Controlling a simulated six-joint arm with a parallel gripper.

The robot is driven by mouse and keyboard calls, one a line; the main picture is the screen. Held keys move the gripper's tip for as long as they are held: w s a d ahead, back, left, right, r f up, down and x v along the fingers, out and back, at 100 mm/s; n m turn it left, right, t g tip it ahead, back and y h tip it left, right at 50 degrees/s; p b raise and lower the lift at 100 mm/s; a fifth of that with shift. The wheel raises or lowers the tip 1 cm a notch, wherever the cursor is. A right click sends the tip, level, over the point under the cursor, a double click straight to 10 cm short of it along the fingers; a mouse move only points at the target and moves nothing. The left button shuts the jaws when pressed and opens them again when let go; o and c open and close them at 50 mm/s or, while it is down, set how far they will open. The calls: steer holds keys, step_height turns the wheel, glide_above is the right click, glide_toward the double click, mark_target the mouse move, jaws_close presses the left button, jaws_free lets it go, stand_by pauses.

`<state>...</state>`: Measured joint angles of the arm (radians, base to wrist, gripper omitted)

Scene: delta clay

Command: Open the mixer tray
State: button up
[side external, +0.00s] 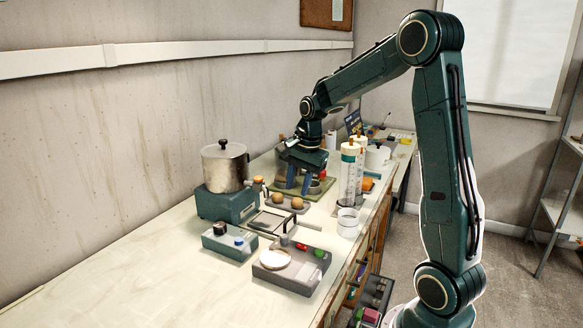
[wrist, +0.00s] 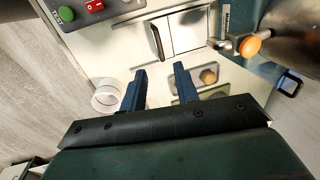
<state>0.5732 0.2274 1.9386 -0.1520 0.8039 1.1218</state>
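The mixer is a teal base (side external: 226,206) with a steel lidded pot (side external: 225,168) on top. Its labelled side (wrist: 228,15) shows at the top right in the wrist view. A flat pale tray-like panel (wrist: 182,30) lies beside the base, with an upright dark handle (wrist: 155,40) at its outer edge. I cannot tell how far out the panel sits. The handle also shows in the side view (side external: 291,226). My gripper (wrist: 160,72) is open and empty, its two blue fingers apart. In the side view it (side external: 298,186) points down beyond the handle, apart from it.
A small tray (side external: 279,206) with brown balls lies between my gripper and the panel. Clear cylinders (side external: 350,175) and a white ring (side external: 347,222) stand on the right. A button box (side external: 229,241) and a grey scale-like box (side external: 289,274) are nearer. The front-left counter is clear.

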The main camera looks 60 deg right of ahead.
mark_target(291, 216)
steer(key=shift+w+f, duration=0.3)
steer(key=shift+f, duration=1.1)
steer(key=shift+w+f, duration=0.25)
steer(key=shift+f, duration=1.2)
steer(key=shift+w+f, duration=0.3)
steer(key=shift+f, duration=1.1)
jaws_close()
